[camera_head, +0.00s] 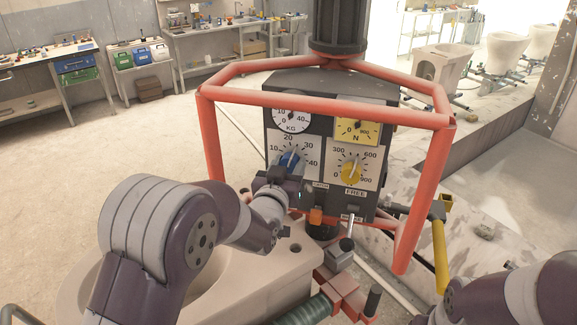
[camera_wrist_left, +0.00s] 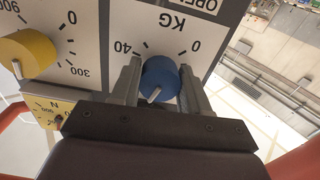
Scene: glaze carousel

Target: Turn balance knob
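A blue knob (camera_head: 291,159) sits on the left dial of a dark panel (camera_head: 320,205), under a round KG gauge. A yellow knob (camera_head: 354,172) sits on the dial to its right. In the left wrist view, the blue knob (camera_wrist_left: 160,78) lies between the two fingers of my left gripper (camera_wrist_left: 160,70), and the yellow knob (camera_wrist_left: 27,54) is at far left. The fingers stand apart, close along both sides of the blue knob; whether they touch it is unclear. My left gripper (camera_head: 280,171) partly covers the left dial in the head view. My right gripper is out of view.
A red tube frame (camera_head: 325,101) surrounds the panel. A yellow-handled tool (camera_head: 440,245) hangs at right. Workbenches line the back wall; open floor lies left.

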